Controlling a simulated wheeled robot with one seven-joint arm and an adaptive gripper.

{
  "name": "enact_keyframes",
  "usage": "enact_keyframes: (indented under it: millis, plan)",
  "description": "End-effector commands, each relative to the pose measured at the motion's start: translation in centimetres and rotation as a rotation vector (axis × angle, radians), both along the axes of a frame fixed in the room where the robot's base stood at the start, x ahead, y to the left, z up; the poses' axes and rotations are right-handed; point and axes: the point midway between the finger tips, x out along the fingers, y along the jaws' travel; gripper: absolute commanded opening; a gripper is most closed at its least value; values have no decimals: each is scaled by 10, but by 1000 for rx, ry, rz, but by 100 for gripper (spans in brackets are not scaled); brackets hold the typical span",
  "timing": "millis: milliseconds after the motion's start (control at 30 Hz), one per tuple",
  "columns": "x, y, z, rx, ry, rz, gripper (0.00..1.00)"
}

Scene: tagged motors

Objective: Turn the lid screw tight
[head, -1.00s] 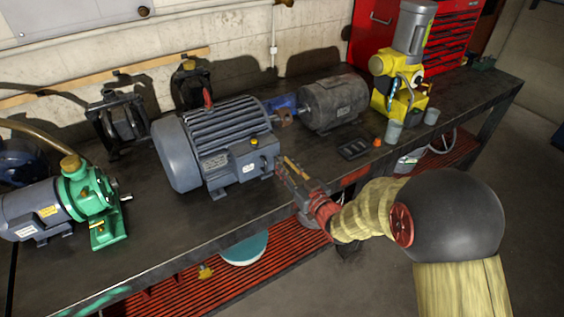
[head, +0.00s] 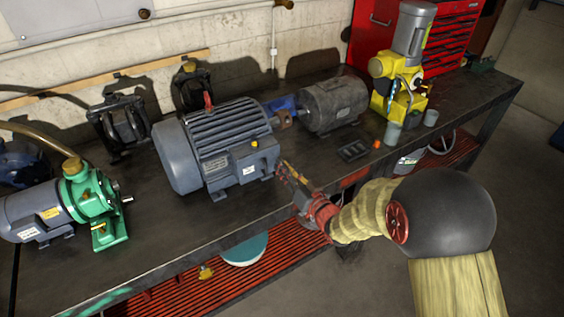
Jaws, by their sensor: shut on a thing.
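The large blue-grey motor (head: 185,151) stands on the workbench, left of my arm. A terminal box (head: 245,165) with a closed lid and white labels sits on its near side. A yellow knob (head: 255,143) shows on top of the box. My gripper (head: 281,168) reaches in from the right, with its fingertips against the right end of the box. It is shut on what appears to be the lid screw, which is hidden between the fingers. I cannot see how deep the screw sits.
A green pump (head: 95,200) stands at the left of the bench (head: 190,235). A grey motor (head: 333,104) and a yellow machine (head: 398,85) stand behind and right. Grey cups (head: 392,133) are near the right edge. The bench front is mostly clear.

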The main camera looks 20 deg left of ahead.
Motion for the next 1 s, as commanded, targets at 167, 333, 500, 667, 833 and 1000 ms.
enact_keyframes:
  millis: [167,333,500,667,833,1000]
  plan:
    - [0,0,2,134,158,0,1]
    - [-1,0,1,257,304,-1,1]
    - [0,0,1,371,436,0,1]
    - [0,0,0,423,496,0,1]
    - [0,0,0,428,501,-1,1]
    - [0,0,0,426,500,0,21]
